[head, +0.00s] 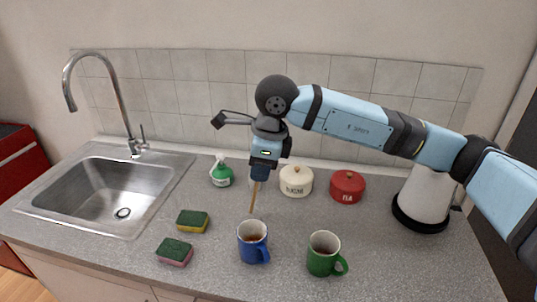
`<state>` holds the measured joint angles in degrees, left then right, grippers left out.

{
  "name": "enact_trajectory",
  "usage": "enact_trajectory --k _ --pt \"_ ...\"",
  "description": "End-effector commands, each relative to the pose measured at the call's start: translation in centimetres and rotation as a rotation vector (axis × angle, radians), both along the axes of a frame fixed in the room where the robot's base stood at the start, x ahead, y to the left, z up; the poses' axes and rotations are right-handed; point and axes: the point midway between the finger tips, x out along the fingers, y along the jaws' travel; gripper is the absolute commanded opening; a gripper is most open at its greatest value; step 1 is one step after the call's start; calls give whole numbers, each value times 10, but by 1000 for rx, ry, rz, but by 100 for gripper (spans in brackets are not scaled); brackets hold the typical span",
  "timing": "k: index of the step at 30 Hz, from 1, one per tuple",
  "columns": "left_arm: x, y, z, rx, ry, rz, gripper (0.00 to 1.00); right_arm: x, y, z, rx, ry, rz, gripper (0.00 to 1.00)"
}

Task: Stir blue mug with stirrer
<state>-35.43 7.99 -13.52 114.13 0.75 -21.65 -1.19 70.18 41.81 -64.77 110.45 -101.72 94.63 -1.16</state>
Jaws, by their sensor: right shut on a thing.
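The blue mug (253,245) stands upright on the counter with brown liquid inside and its handle to the lower right. My right gripper (258,178) is above and behind the mug, pointing down, and is shut on the wooden stirrer (254,197). The stirrer hangs nearly upright, its lower end appearing just behind the mug's far rim. I cannot tell its exact height, but it does not appear to be inside the mug. My left gripper does not show.
A green mug (323,254) stands right of the blue one. Two sponges, one yellow-green (192,222) and one pink-green (174,252), lie left. Behind are a green bottle (222,175), a white canister (296,182) and a red canister (347,187). The sink (85,190) is left, a kettle (424,200) right.

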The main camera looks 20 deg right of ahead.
Motion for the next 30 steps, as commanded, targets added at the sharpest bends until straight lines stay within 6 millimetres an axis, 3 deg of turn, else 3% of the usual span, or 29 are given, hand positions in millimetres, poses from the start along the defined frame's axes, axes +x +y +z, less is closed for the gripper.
enact_trajectory --k 23,30 --pt "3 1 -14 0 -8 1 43 -13 -14 -50 3 2 2 0" --pt "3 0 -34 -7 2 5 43 -10 -11 -71 3 0 2 0"
